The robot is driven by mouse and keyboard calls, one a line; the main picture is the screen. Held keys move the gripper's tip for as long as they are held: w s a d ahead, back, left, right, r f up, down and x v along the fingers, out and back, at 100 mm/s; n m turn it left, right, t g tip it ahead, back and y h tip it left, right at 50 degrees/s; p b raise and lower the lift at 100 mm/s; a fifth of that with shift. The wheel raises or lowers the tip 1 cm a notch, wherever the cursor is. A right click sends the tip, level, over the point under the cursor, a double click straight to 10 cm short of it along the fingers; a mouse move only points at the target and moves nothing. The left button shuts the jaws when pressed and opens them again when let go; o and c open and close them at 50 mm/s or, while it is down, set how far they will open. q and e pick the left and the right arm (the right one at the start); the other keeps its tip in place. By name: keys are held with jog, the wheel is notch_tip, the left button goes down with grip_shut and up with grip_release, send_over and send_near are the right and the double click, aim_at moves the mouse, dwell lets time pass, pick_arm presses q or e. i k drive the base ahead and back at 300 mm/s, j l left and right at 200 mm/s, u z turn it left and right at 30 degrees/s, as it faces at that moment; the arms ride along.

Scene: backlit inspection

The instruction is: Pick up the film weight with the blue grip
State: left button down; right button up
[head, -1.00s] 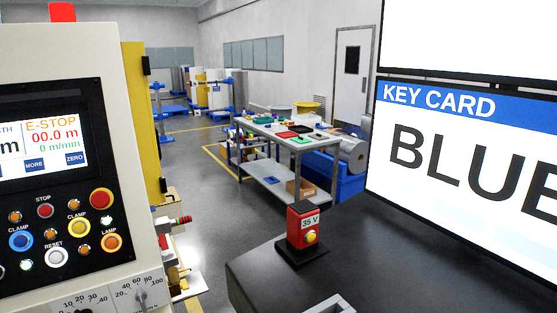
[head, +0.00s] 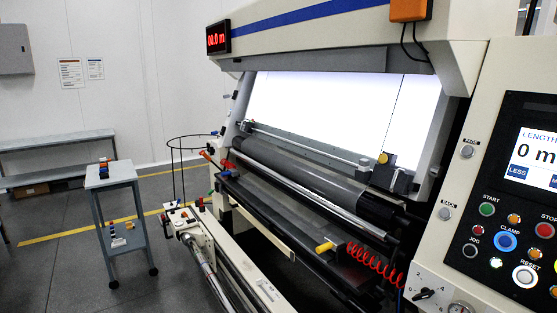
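I cannot make out a film weight with a blue grip for certain. A small dark item with blue and orange-red parts (head: 103,168) stands on top of the grey cart (head: 113,178) at the left; it is too small to tell what it is. A block with a yellow knob (head: 382,158) sits at the right lower edge of the bright backlit panel (head: 310,110). A yellow-handled part (head: 325,247) lies on the machine's front rail. Neither of my grippers is in the head view.
The inspection machine with its dark roller (head: 300,178) fills the middle. A control panel (head: 520,200) stands close at the right. A red coiled hose (head: 375,265) hangs in front. A grey bench (head: 55,150) is at the left wall.

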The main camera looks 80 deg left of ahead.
aim_at(103, 173)
jog(key=u, duration=0.4)
jog(key=j+u, duration=0.1)
jog(key=u, duration=0.35)
jog(key=j+u, duration=0.1)
jog(key=u, duration=0.7)
jog(key=k+l+u, duration=0.1)
jog(key=u, duration=2.1)
jog(key=i+j+u, duration=0.3)
jog(key=i, duration=0.65)
jog(key=i+l+u, duration=0.1)
jog(key=i+u, duration=0.15)
jog(key=i, duration=0.7)
jog(key=i+j, duration=0.1)
jog(key=i, duration=1.85)
jog(key=i+z, duration=0.35)
jog(key=i+j+z, duration=0.2)
jog(key=i+z, duration=0.2)
jog(key=i+j+z, duration=0.35)
jog(key=i+l, duration=0.05)
